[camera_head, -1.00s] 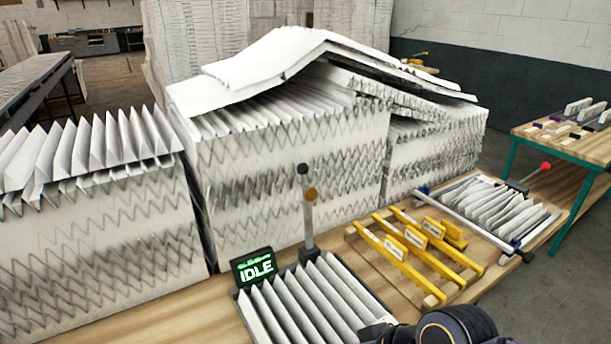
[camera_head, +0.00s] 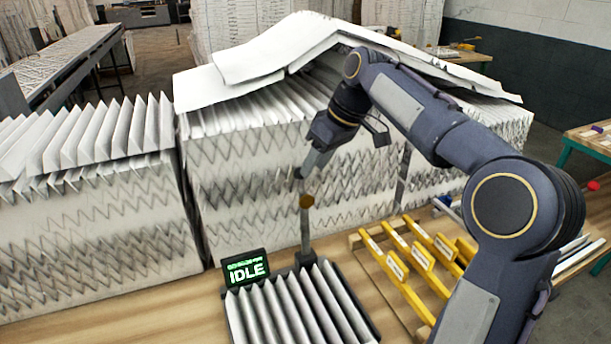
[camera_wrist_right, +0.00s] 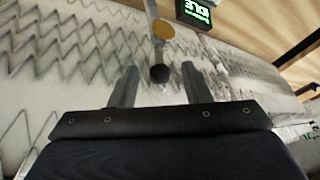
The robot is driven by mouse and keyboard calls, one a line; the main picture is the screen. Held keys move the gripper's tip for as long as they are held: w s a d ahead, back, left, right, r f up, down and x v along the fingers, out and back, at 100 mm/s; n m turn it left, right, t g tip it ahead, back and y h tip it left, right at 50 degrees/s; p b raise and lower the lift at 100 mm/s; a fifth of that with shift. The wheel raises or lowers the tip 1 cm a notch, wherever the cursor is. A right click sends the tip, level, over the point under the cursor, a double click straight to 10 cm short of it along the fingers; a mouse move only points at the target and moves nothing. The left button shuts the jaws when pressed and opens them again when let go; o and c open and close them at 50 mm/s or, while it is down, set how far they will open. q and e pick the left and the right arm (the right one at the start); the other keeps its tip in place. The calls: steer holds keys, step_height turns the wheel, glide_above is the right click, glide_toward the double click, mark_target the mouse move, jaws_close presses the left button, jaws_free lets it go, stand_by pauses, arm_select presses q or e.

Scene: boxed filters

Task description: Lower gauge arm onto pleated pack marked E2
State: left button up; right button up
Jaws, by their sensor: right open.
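The gauge arm (camera_head: 305,232) stands upright at the back of a dark tray, with a brass disc (camera_head: 306,201) and a black knob (camera_head: 298,173) at its top. A white pleated pack (camera_head: 293,306) lies in the tray in front of it; I cannot read an E2 mark. My right gripper (camera_head: 305,170) is at the knob. In the right wrist view, its open fingers (camera_wrist_right: 160,68) stand either side of the knob (camera_wrist_right: 160,74), with gaps visible. The brass disc (camera_wrist_right: 163,29) shows beyond. My left gripper is out of view.
A display reading IDLE (camera_head: 246,269) stands left of the gauge arm. A wooden rack of yellow labelled bars (camera_head: 412,262) is to the right, partly behind my right arm. Large stacks of pleated filters (camera_head: 250,175) stand close behind the gauge arm.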

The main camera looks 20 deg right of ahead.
mark_target(301, 192)
steer(key=x, duration=0.7)
steer(key=shift+w+a+f, duration=0.1)
steer(key=shift+w+f, duration=0.15)
steer(key=shift+w, duration=0.2)
steer(key=shift+c, duration=0.4)
jaws_close()
